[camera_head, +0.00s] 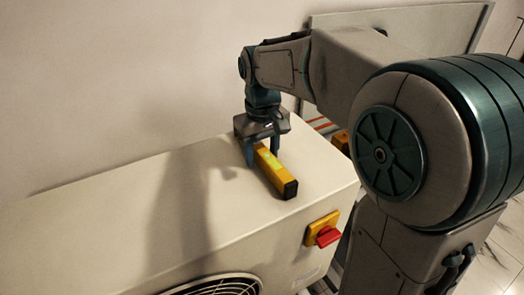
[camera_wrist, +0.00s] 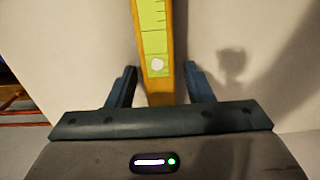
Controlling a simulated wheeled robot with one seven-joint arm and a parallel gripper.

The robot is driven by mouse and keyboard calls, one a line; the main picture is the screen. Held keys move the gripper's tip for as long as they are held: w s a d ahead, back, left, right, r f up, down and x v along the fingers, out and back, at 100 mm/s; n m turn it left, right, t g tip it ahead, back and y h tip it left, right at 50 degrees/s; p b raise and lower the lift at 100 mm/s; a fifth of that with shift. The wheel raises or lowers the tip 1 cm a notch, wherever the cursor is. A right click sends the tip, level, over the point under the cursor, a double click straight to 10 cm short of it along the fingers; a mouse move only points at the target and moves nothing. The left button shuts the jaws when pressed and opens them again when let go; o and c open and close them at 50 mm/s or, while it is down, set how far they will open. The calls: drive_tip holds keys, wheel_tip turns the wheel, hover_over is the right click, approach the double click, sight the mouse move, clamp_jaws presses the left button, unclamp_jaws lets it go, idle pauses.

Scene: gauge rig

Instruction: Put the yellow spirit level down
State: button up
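The yellow spirit level (camera_head: 272,171) is a long bar with a dark end cap, and it lies flat on, or very close to, the top of the cream cabinet (camera_head: 130,205). My gripper (camera_head: 263,155) is above the cabinet, pointing down, with its fingers on either side of the level's far part. In the wrist view the level (camera_wrist: 155,42) runs between the two fingers (camera_wrist: 160,82), with its green scale face towards the camera. A gap shows between the level and each finger, so the gripper is open around it.
A red switch on a yellow plate (camera_head: 322,230) sits on the cabinet's front, beside a round fan grille (camera_head: 215,287). A wall stands behind the cabinet. The cabinet top left of the level is clear.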

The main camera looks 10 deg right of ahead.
sight(263, 149)
wheel_tip(263, 149, up, 12)
drive_tip(key=shift+r, duration=0.15)
idle(0.5)
drive_tip(key=shift+d, duration=0.1)
